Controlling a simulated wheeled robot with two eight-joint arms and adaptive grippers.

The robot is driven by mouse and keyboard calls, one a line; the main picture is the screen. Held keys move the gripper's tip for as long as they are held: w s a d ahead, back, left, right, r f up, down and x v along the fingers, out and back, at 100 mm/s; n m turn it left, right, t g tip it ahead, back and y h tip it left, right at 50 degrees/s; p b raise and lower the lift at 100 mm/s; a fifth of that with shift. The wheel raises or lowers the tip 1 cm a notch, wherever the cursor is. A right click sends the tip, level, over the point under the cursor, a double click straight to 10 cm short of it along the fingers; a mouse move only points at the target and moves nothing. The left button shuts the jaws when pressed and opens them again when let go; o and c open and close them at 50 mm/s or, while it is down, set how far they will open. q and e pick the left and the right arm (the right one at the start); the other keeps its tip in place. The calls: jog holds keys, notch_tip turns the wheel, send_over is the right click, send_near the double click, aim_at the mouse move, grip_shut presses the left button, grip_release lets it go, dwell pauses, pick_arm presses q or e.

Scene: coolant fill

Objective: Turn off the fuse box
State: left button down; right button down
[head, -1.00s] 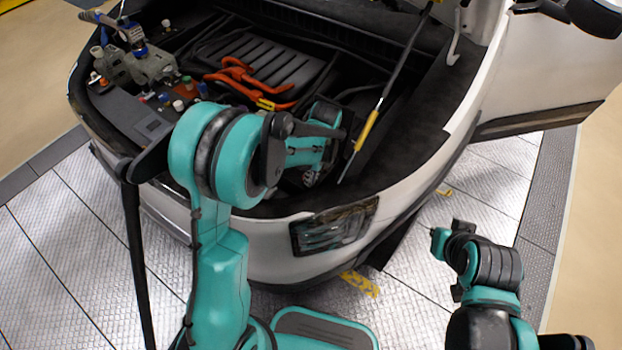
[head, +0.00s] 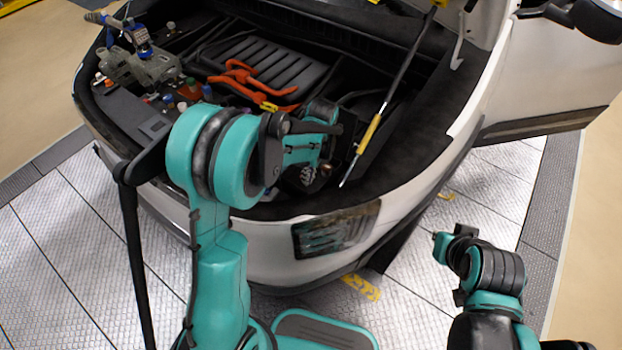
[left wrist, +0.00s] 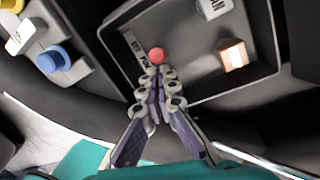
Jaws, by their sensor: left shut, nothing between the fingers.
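The fuse box is a dark open-topped tray (left wrist: 272,48) in the left wrist view. Inside it are a red round button (left wrist: 157,55), a white block (left wrist: 212,8) with dark marks, and a bright white-and-orange block (left wrist: 233,55). My left gripper (left wrist: 156,72) is shut and empty, its fingertips right beside the red button. I cannot tell whether they touch it. In the head view my left arm reaches into the car's engine bay and hides the fuse box and most of that gripper.
The white car (head: 255,245) stands with its bonnet up. Orange cables (head: 240,75) lie on the engine cover, left of my left wrist. A bonnet strut (head: 385,100) rises to the right of it. Blue and yellow caps (left wrist: 50,58) stand left of the tray.

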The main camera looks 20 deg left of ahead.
pick_arm(q)
jog(key=shift+r, duration=0.1)
pick_arm(e)
jog(key=shift+r, duration=0.1)
pick_arm(q)
jog(key=shift+r+p, duration=0.55)
jog(key=shift+r, duration=0.15)
pick_arm(e)
jog(key=shift+r, duration=0.45)
